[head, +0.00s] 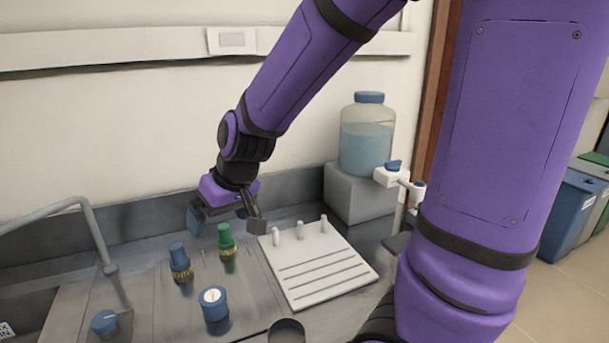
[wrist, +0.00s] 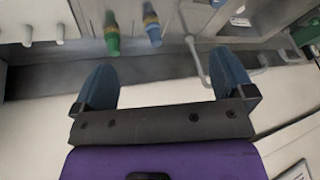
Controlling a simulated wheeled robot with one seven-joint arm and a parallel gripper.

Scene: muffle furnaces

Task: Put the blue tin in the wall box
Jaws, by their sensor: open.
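The blue tin (head: 213,303) stands upright on the grey worktop near the front, with a round white label on its lid. My gripper (head: 226,214) is open and empty, above the back of the worktop, behind and higher than the tin. Its two blue fingers also show spread apart in the wrist view (wrist: 164,82), with nothing between them. A small white box (head: 231,40) sits on the wall rail at the top left. I cannot tell whether it is the wall box. I cannot make out the tin for certain in the wrist view.
A white pegged board (head: 318,266) lies to the right. A large water jar (head: 367,135) stands on a grey block (head: 356,194). A tap (head: 96,232) rises at the left.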

